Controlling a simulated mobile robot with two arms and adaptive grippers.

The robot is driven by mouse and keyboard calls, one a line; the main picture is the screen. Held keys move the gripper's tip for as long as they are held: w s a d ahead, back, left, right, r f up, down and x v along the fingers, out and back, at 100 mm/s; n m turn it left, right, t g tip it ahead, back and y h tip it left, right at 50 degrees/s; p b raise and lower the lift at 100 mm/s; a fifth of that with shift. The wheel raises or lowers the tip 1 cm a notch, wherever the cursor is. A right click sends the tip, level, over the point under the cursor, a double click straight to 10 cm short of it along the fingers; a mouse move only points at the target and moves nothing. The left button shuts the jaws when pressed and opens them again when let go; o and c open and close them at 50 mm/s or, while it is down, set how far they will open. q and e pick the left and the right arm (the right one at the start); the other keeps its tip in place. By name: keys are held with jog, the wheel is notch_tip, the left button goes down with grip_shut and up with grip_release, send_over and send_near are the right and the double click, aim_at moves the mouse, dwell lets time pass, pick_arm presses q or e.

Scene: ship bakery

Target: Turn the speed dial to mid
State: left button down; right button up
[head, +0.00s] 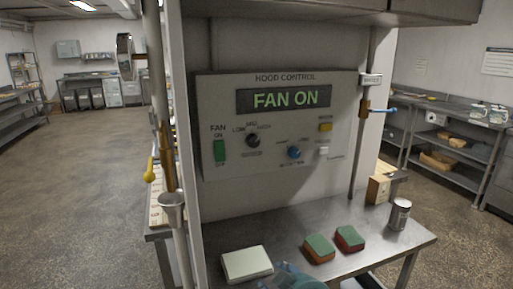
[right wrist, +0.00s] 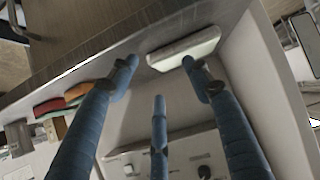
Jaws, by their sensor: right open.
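The hood control panel (head: 340,85) is on the wall, its display (head: 290,99) reading "FAN ON". The black speed dial (head: 253,140) sits left of centre under low, mid and high labels; its pointer is too small to read. It is probably the dark knob low in the right wrist view (right wrist: 204,172). A blue knob (head: 294,152) sits to its right. My right gripper (right wrist: 160,65) is open and empty, its blue fingers spread, apart from the panel. Only a blue part of it shows at the head view's bottom edge (head: 290,277). My left gripper is not in view.
A green fan switch (head: 220,151) and yellow button (head: 325,127) flank the knobs. The steel counter (head: 290,228) below holds a pale block (head: 247,264), two sponges (head: 319,249) (head: 349,239) and a can (head: 399,214). A vertical pipe (head: 168,120) stands left of the panel.

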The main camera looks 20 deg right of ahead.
jog(key=w+r+t, duration=0.4)
jog(key=w+r, duration=0.5)
jog(key=r, duration=0.5)
jog(key=t, duration=0.3)
send_near(254, 143)
jog(key=shift+m, duration=0.4)
jog(key=w+p, duration=0.3)
jog(key=w, duration=0.4)
jog(key=shift+w+d+r, duration=0.1)
jog(key=shift+w+r, duration=0.05)
jog(key=shift+w, duration=0.5)
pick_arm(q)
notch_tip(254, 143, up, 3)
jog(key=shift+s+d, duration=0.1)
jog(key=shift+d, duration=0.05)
